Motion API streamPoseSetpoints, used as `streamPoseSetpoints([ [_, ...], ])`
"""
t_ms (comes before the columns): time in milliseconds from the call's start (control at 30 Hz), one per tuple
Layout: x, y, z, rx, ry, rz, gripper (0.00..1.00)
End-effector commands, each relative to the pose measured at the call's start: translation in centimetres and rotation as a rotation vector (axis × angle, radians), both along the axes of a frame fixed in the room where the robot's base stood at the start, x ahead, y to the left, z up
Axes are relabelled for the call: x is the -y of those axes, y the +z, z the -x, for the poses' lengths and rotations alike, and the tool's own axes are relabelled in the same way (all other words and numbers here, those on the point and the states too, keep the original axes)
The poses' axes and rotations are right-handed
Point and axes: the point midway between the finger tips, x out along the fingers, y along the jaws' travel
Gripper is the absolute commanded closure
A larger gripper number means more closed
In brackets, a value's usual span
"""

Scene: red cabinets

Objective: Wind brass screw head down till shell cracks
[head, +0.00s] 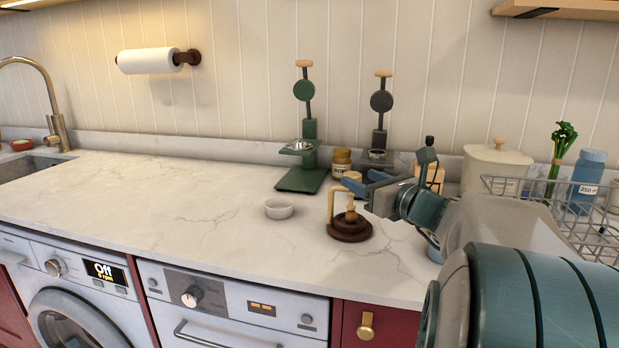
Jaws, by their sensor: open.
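A small brass screw press (331,206) stands on a round dark wooden base (349,231) near the counter's front edge. A tan-brown piece, possibly the nut, sits low inside its frame; its shell is too small to judge. My gripper (358,181) is open at the top of the press, with its blue fingers reaching left. A pale brass round head (354,176) shows between or just behind the fingers. I cannot tell whether they touch it. The screw's shaft is partly hidden by the fingers.
A small white bowl (279,208) sits left of the press. A green press stand (305,150) and a dark one (380,115) stand behind, near jars. A wire rack (530,190) and lidded canister (493,168) are at right. The counter's left side is clear.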

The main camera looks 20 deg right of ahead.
Motion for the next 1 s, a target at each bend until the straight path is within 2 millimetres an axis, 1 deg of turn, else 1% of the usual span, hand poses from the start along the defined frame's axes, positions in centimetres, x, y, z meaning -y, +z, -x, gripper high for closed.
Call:
streamPoseSetpoints([
  [33,-0.3,-0.1,-0.9,0.0,0.004,0.001,0.45],
  [100,-0.6,-0.1,-2.0,0.0,0.003,0.001,0.45],
  [233,-0.9,-0.1,-3.3,0.0,0.002,0.002,0.45],
  [400,-1.0,0.0,-3.9,0.0,0.001,0.002,0.45],
  [633,-1.0,0.0,-3.9,0.0,0.001,0.001,0.45],
  [667,-1.0,0.0,-3.9,0.0,0.001,0.002,0.53],
  [700,-1.0,0.0,-3.9,0.0,0.001,0.002,0.65],
  [767,-1.0,0.0,-3.9,0.0,0.001,0.002,0.81],
  [800,-1.0,0.0,-3.9,0.0,0.001,0.002,0.88],
  [1000,-1.0,-0.1,-3.9,0.0,-0.005,0.002,0.88],
])
